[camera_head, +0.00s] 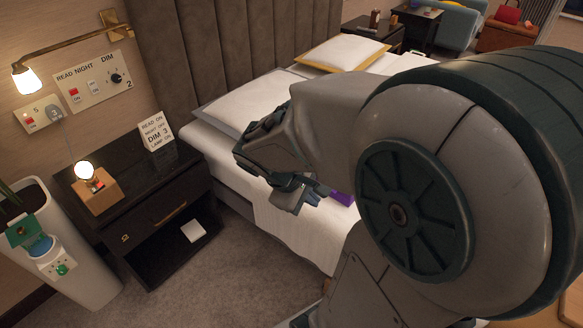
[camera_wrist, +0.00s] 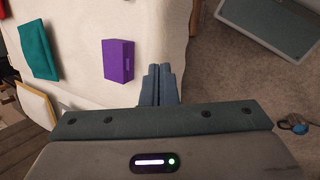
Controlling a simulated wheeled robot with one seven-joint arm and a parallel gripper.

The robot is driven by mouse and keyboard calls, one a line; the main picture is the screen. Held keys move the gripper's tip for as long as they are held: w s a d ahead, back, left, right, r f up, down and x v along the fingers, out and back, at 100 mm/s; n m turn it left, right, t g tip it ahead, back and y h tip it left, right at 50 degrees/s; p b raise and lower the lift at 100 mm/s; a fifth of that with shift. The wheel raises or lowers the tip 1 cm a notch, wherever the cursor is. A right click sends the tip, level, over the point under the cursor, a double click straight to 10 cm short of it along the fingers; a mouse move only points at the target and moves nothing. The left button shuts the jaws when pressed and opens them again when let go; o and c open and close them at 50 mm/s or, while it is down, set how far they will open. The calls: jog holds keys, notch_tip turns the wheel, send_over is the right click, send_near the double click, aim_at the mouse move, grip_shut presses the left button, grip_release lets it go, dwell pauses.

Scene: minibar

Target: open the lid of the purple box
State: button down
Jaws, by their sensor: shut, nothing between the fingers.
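The purple box (camera_wrist: 118,61) lies on the white bed in the wrist view, with its lid apparently closed. My gripper (camera_wrist: 157,70) is to the right of it, apart from it in the picture, with its two fingers together and nothing between them. In the head view only a small purple part of the box (camera_head: 342,198) shows beside my gripper (camera_head: 309,200); my arm hides the rest.
The bed (camera_head: 285,222) has white pillows (camera_head: 250,103) at its head. A teal item (camera_wrist: 39,52) lies left of the box. A black nightstand (camera_head: 140,205) with a small lamp and sign stands at left. Grey carpet is clear between nightstand and bed.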

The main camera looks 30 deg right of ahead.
jog(key=w+d+f+n+h+b, duration=0.25)
jog(key=d+f+b, duration=0.2)
jog(key=f, duration=0.25)
jog(key=w+d+f+n+h+b, duration=0.2)
jog(key=d+f+n+b, duration=0.15)
jog(key=f+b, duration=0.2)
jog(key=n+t+h+b, duration=0.3)
jog(key=n+t+b, duration=0.2)
jog(key=n+b, duration=0.4)
send_near(326, 204)
notch_tip(326, 204, up, 4)
jog(key=n, duration=0.1)
jog(key=shift+n, duration=0.3)
jog(key=b+x, duration=0.2)
jog(key=x, duration=0.8)
jog(key=shift+f, duration=0.1)
jog(key=shift+y, duration=0.25)
